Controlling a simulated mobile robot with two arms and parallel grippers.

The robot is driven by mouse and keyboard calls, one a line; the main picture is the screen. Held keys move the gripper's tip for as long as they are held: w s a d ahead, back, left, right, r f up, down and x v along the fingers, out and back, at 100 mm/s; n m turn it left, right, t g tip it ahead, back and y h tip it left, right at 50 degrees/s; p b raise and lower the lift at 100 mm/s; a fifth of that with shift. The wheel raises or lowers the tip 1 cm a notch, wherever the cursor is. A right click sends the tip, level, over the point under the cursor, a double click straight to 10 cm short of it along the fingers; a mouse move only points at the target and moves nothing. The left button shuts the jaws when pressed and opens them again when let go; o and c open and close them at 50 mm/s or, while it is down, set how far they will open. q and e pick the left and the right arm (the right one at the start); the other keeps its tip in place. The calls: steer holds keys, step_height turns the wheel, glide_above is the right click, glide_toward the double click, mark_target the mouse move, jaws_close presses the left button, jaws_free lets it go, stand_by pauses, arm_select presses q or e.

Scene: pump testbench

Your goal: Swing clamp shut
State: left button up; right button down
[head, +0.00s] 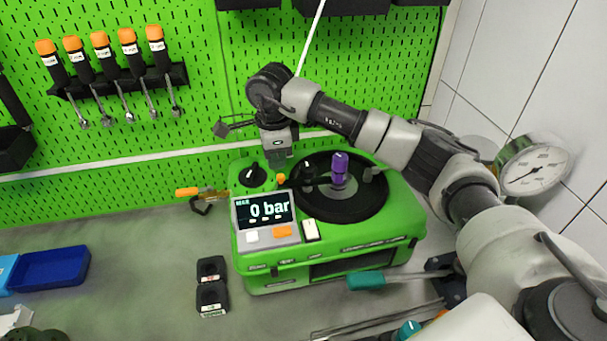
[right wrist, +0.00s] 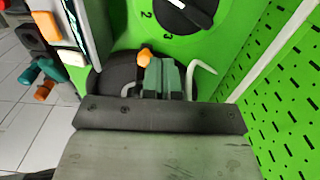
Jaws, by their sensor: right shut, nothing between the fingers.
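The green test bench (head: 330,250) has a round black plate (head: 372,205) on top, with a purple-capped cylinder (head: 340,168) upright at its middle. An orange-tipped part (head: 281,179), perhaps the clamp's handle, is at the plate's left edge. My right gripper (head: 280,160) points down just above and behind it. In the right wrist view, its grey-green fingers (right wrist: 166,76) are together and empty, close beside the orange tip (right wrist: 144,57). I cannot tell whether they touch it. The rest of the clamp is mostly hidden. My left gripper is not clearly visible.
A display (head: 265,208) reading 0 bar and a black knob (head: 252,174) sit left of the plate. A green pegboard with screwdrivers (head: 103,45) rises behind. A blue tray (head: 50,268) lies far left. A pressure gauge (head: 532,170) is on the right.

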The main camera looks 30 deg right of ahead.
step_height(320, 180, up, 7)
steer(key=p, duration=0.3)
steer(key=shift+s+d+f, duration=0.15)
steer(key=shift+s+d, duration=0.05)
steer(key=shift+d, duration=0.25)
